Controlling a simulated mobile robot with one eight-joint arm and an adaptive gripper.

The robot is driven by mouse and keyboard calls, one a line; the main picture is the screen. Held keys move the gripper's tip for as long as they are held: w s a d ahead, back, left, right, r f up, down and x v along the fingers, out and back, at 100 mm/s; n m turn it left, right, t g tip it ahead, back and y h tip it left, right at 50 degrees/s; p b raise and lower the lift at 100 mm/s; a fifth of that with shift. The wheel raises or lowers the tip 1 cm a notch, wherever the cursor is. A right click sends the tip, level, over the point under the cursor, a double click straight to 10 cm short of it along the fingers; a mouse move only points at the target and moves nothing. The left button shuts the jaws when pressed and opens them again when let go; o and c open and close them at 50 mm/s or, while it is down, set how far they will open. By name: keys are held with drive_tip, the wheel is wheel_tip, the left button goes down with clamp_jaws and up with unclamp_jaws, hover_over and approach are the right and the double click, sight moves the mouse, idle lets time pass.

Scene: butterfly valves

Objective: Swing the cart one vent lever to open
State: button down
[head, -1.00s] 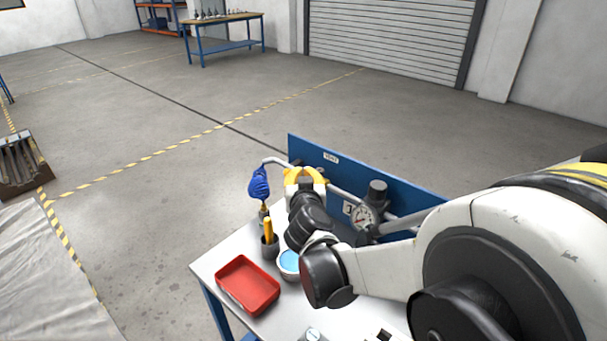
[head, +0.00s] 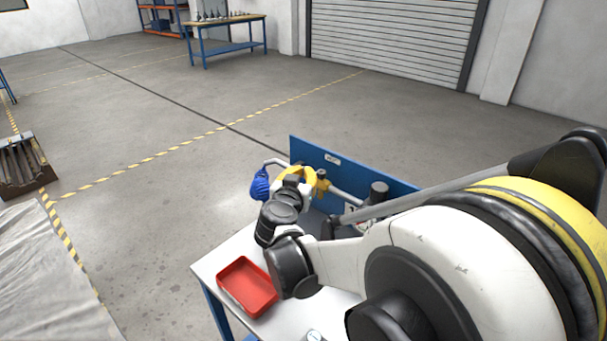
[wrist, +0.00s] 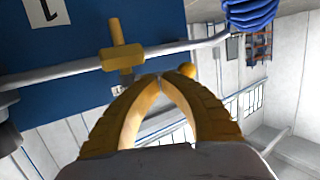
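The vent valve is a yellow fitting with a yellow handle on the grey pipe, just right of my gripper in the head view (head: 321,184). In the wrist view the yellow valve (wrist: 122,57) sits on the pipe left of my fingertips, its bar crossing the pipe. My gripper (wrist: 162,77) has yellow ribbed fingers whose tips meet or nearly meet. A yellow round knob (wrist: 187,70) shows just behind the right fingertip; I cannot tell whether it belongs to the lever. Nothing is visibly held between the fingers. In the head view my gripper (head: 294,172) is at the pipe.
The pipe (head: 347,198) runs along a blue panel (head: 300,149) on the cart. A blue bulb-like item (head: 260,185) hangs at its left end. A red tray (head: 247,286) sits on the cart top (head: 212,266). The floor beyond is open.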

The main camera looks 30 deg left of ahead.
drive_tip(key=m+h, duration=0.2)
drive_tip(key=h, duration=0.1)
drive_tip(key=w+a+m+h, duration=0.1)
drive_tip(key=shift+w+t, duration=0.1)
drive_tip(key=shift+t, duration=0.2)
drive_tip(key=shift+w, duration=0.45)
drive_tip(key=shift+w+a, duration=0.1)
drive_tip(key=shift+w, duration=0.1)
